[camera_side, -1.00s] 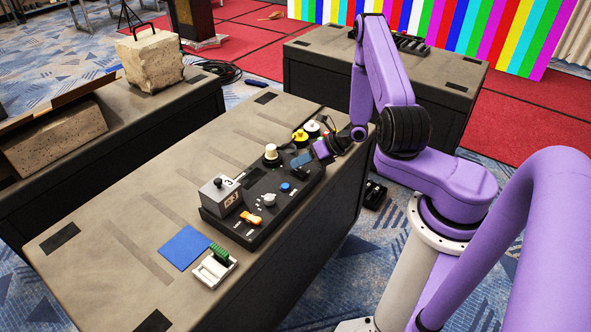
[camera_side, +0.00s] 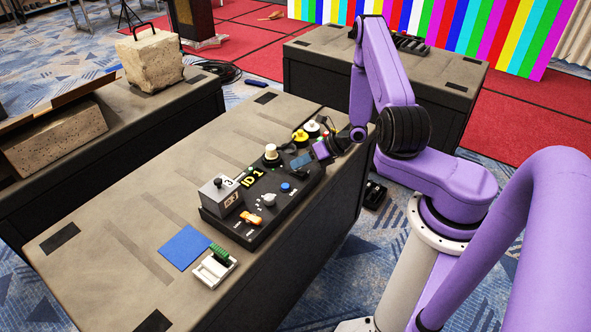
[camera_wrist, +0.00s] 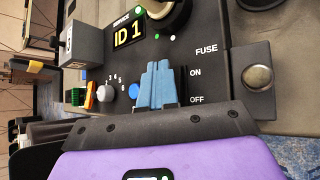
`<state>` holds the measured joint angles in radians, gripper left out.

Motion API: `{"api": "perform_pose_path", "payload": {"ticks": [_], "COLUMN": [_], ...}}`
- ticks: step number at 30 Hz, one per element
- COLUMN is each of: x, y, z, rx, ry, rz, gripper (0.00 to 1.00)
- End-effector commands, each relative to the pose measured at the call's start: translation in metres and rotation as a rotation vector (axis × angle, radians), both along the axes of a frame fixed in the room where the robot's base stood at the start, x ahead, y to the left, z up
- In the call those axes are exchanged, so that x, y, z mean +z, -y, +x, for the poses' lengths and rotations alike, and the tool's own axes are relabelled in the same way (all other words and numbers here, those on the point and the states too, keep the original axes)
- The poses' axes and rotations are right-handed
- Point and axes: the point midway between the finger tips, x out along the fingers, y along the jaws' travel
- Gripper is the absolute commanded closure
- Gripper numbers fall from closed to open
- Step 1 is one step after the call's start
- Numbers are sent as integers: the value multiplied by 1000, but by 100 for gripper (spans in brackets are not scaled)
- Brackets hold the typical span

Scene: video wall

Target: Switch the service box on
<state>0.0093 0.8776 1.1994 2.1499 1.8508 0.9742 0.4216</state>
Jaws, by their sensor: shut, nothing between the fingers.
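The service box (camera_side: 247,228) is a black panel on the table with knobs and a display. The display (camera_side: 252,179) is lit and reads ID 1 in yellow, also in the wrist view (camera_wrist: 128,37). Beside it in the wrist view are the labels FUSE, ON and OFF on the panel (camera_wrist: 222,84). My gripper (camera_wrist: 157,68) has blue fingers, which are shut and empty, close over the panel left of the ON and OFF labels. In the side view my gripper (camera_side: 301,159) is over the box's far right end. The switch itself is hidden behind the fingers.
A blue mat (camera_side: 185,247) and a white tray with a green part (camera_side: 214,270) lie in front. The table's left part is clear.

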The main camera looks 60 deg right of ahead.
Motion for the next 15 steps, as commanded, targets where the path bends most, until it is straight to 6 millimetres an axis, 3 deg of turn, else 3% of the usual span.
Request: {"api": "perform_pose_path", "payload": {"ticks": [15], "x": [13], "y": [0], "z": [-2], "rx": [-1], "ry": [-1], "rz": [0], "gripper": [100]}}
